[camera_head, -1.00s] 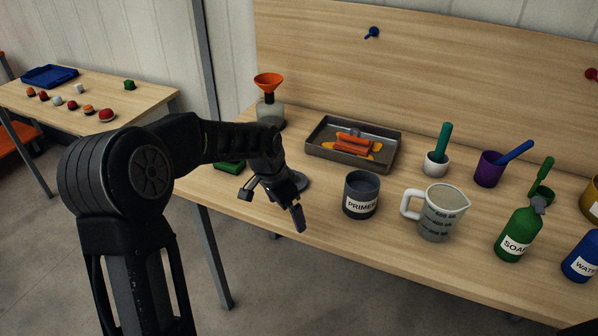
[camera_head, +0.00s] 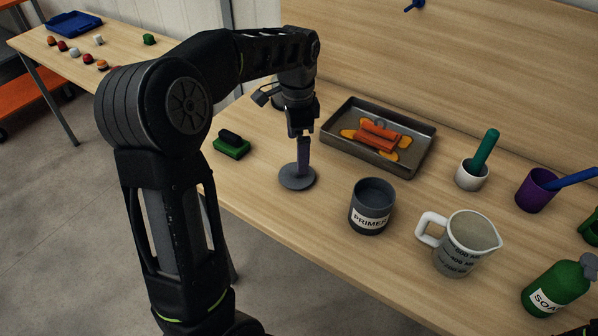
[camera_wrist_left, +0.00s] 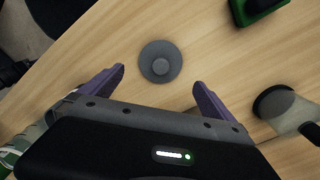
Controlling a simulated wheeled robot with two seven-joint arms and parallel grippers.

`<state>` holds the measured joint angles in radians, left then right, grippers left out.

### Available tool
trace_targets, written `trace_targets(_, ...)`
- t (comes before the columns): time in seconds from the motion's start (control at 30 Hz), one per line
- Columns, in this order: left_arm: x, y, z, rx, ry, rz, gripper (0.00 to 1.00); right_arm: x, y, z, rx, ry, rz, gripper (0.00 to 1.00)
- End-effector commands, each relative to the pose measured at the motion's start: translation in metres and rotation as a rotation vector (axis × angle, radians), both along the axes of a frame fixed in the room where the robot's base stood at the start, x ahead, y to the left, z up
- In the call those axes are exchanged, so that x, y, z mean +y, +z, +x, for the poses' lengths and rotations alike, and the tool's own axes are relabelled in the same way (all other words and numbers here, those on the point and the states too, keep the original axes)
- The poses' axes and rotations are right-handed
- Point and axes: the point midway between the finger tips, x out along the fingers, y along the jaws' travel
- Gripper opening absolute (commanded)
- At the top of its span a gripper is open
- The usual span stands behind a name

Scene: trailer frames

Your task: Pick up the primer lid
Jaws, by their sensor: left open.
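The primer lid (camera_head: 297,179), a dark grey disc with a small central knob, lies flat on the wooden table to the left of the dark grey primer can (camera_head: 372,206). The can stands upright and open, its label facing me. My left gripper (camera_head: 304,163) points down over the lid and partly covers it in the head view. In the left wrist view the fingers (camera_wrist_left: 159,77) are spread and empty, and the lid (camera_wrist_left: 160,61) shows whole, slightly ahead of the gap between the tips.
A green-based brush (camera_head: 231,145) lies left of the lid. A metal tray (camera_head: 413,166) with orange and yellow items is behind the can. A measuring jug (camera_head: 462,245) stands right of the can. The table's front edge runs close by.

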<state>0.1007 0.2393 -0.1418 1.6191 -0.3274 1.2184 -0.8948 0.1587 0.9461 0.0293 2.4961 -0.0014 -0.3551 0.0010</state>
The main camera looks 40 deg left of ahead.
Motion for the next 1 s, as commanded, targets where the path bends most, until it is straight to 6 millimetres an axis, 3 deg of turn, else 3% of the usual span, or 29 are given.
trace_targets(0.3, 0.000, -0.026, 0.000, 0.002, 0.000, -0.001, 1.00, 0.000, 0.001, 0.000, -0.001, 0.000, 0.000, 0.45)
trace_targets(0.67, 0.000, -0.030, 0.000, 0.001, 0.000, -0.001, 1.00, 0.000, 0.002, 0.000, -0.001, 0.000, 0.000, 0.45)
trace_targets(1.0, 0.002, -0.073, -0.002, 0.002, 0.001, -0.001, 1.00, 0.000, 0.011, 0.000, 0.000, 0.000, 0.000, 0.45)
